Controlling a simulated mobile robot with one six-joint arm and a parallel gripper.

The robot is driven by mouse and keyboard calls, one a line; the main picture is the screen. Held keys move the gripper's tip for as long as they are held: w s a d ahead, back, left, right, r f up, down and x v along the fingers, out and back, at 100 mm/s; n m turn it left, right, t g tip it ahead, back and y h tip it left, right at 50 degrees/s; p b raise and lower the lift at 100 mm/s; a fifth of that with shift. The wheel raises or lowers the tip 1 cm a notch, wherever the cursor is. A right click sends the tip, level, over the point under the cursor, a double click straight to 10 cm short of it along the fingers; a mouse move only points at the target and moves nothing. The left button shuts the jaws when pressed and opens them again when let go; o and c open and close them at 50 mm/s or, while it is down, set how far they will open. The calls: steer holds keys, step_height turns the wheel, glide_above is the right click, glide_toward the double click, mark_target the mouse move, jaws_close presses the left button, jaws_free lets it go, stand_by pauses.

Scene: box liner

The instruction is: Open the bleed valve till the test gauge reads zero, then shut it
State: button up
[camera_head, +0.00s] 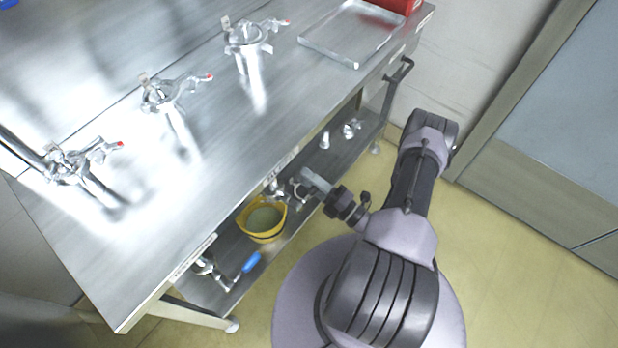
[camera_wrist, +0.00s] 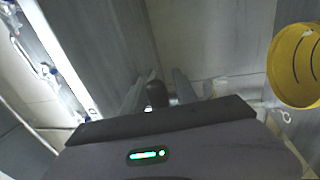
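My gripper (camera_head: 312,178) reaches in at the lower shelf, beside small metal fittings (camera_head: 297,190) near the yellow bucket. In the wrist view my gripper (camera_wrist: 167,80) has its two fingers apart. A dark rounded knob (camera_wrist: 156,95) shows between them; I cannot tell whether either finger touches it or whether it is the bleed valve's handle. A fitting with a blue handle (camera_head: 250,262) lies at the near end of the shelf. No test gauge face is readable in either view.
The yellow bucket (camera_head: 262,233), holding pale liquid, stands close to my gripper; it also shows in the wrist view (camera_wrist: 292,70). Three metal valves with red-tipped levers (camera_head: 162,95) stand on the steel bench top (camera_head: 215,150). A clear tray (camera_head: 345,55) sits at its far end. The floor at right is clear.

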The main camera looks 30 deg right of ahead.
stand_by(0.4)
steer(key=p+v, duration=0.3)
steer(key=v, duration=1.4)
steer(key=shift+s+d, duration=0.2)
steer(key=shift+f, duration=0.1)
steer(key=w+a+r+n+g+y, duration=0.2)
steer(key=w+r+n+g+y, duration=0.15)
steer(key=r+n+g, duration=0.6)
steer(key=w+a+r+n+g+y, duration=0.15)
steer(key=w+r+n+g, duration=0.45)
steer(key=r+n, duration=0.6)
steer(key=s+a+r+n+t+h, duration=0.1)
steer(key=a+r+n+h, duration=0.3)
steer(key=a+r+n, duration=0.5)
steer(key=s+a+r+n+t+h, duration=0.1)
steer(key=s+a+r+n+h, duration=0.2)
steer(key=a+r+n, duration=0.6)
step_height(320, 180, up, 2)
steer(key=n+h, duration=0.2)
steer(key=n, duration=0.4)
steer(key=shift+s+a+n, duration=0.3)
steer(key=shift+s+n, duration=0.05)
steer(key=shift+s, duration=0.05)
